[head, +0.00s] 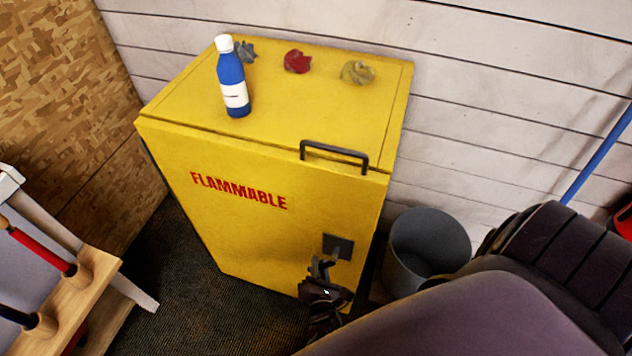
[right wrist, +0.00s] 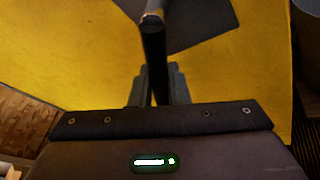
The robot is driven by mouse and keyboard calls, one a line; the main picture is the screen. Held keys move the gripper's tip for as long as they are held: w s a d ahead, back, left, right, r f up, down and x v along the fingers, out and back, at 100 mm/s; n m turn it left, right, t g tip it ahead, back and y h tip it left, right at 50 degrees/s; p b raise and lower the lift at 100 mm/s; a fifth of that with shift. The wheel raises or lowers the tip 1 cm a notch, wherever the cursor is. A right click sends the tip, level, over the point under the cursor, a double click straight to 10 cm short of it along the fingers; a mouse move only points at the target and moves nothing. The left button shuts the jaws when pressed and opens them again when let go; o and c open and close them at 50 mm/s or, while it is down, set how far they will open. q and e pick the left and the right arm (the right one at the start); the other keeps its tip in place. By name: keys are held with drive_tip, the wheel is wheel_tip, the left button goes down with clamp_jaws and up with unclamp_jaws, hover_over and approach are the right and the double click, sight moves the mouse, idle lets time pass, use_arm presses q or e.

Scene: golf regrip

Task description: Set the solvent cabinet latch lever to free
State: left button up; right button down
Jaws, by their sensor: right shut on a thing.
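The yellow solvent cabinet (head: 215,225) with red FLAMMABLE lettering stands against the wall. Its latch has a dark square plate (head: 338,246) at the lower right of the front, also seen in the right wrist view (right wrist: 205,22). The dark latch lever (right wrist: 153,50) runs from the plate down toward my gripper. My right gripper (head: 322,268) is at the lever in the head view. In the right wrist view my right gripper (right wrist: 158,88) has its fingers on both sides of the lever, shut on it. The lever's end is hidden between the fingers. My left gripper is not in view.
A blue bottle (head: 234,85) and several crumpled rags, one red (head: 297,61), are on the cabinet top. A dark handle (head: 334,155) sits at the top front edge. A grey bin (head: 428,245) stands right of the cabinet. A wooden rack (head: 75,300) is at left.

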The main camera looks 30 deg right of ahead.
drive_tip(key=shift+s+d+f+n+g+p, duration=0.2)
drive_tip(key=shift+s+n+g+p, duration=0.1)
drive_tip(key=shift+n+p, duration=0.1)
idle(0.3)
drive_tip(key=c, duration=1.4)
unclamp_jaws()
drive_tip(key=shift+w, duration=0.1)
drive_tip(key=v, duration=0.8)
drive_tip(key=shift+w+p, duration=0.1)
drive_tip(key=shift+p, duration=0.25)
